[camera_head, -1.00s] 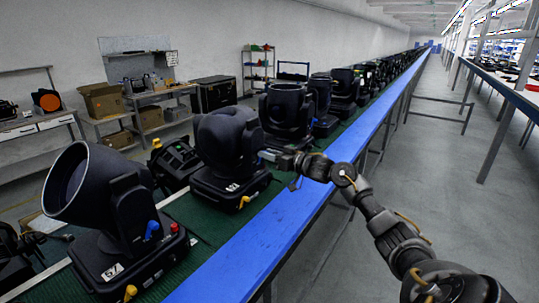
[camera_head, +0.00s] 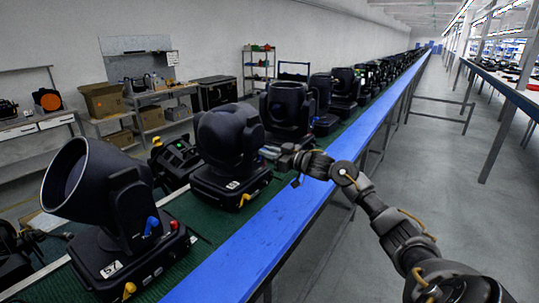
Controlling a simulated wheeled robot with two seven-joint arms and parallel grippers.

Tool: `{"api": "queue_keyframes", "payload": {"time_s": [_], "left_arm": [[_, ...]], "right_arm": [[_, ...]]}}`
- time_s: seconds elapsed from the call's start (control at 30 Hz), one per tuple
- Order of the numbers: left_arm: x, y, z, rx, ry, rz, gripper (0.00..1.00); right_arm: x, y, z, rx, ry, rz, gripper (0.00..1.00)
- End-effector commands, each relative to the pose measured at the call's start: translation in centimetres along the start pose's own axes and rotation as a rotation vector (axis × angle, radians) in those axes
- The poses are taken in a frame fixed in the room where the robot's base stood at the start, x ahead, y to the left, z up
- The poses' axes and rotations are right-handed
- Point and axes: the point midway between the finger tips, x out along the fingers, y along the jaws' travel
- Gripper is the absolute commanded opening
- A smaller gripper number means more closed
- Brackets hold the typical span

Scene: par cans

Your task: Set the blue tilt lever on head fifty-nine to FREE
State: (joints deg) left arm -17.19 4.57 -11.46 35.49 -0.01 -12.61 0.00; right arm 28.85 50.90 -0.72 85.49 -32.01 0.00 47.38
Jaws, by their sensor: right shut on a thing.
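Black moving heads stand in a row on the green bench top. The nearest head (camera_head: 90,195) has a label (camera_head: 111,269) that reads like 57, a blue lever (camera_head: 151,226), a red knob (camera_head: 174,225) and a yellow lever (camera_head: 129,290). On the second head (camera_head: 228,140) the label (camera_head: 231,186) is too small to read surely, and a yellow lever (camera_head: 245,199) sits on its base. My right gripper (camera_head: 270,152) is shut at the right side of the second head's yoke, on its blue tilt lever, which the jaws hide. My left gripper is not in view.
The blue bench edge (camera_head: 265,240) runs beside the row, under my right arm. More heads, such as the third one (camera_head: 287,110), stand close behind. A small black device (camera_head: 178,160) lies left of the second head. The grey aisle floor (camera_head: 430,170) is open on the right.

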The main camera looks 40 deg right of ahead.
Motion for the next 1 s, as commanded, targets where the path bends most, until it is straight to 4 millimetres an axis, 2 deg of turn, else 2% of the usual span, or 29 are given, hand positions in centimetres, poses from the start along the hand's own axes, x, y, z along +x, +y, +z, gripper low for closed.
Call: {"api": "queue_keyframes", "payload": {"time_s": [0.6,1.0], "left_arm": [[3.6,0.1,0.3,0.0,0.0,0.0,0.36],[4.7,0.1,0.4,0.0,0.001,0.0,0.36]], "right_arm": [[0.0,-1.8,0.2,-0.543,-0.001,0.002,0.0],[0.0,-2.3,0.2,-0.714,-0.001,0.003,0.0]]}}
